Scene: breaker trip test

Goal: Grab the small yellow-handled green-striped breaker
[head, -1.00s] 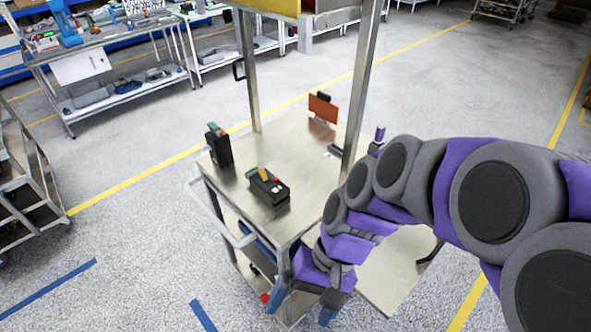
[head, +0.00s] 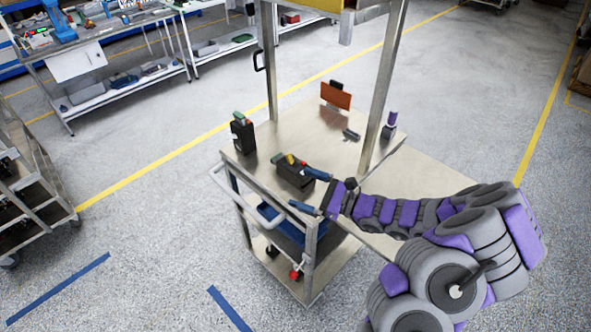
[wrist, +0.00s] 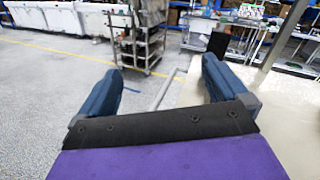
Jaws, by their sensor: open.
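A small black breaker (head: 293,174) with a yellow handle and a green patch sits on the metal cart top near its front edge in the head view. A red spot shows on its right end. A taller black breaker (head: 243,137) with green and reddish parts on top stands to its left, near the corner. My gripper (head: 302,191) is open and empty, its blue fingers pointing left. One finger overlaps the near breaker's right end in the picture; I cannot tell whether they touch. In the wrist view, the open fingers (wrist: 160,68) have no breaker between them.
The cart top (head: 300,122) also holds an orange plate (head: 335,95), a small dark item (head: 351,134) and a purple-topped item (head: 390,126). Metal posts (head: 384,85) rise from the cart. A push handle (head: 245,194) runs along its left side.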

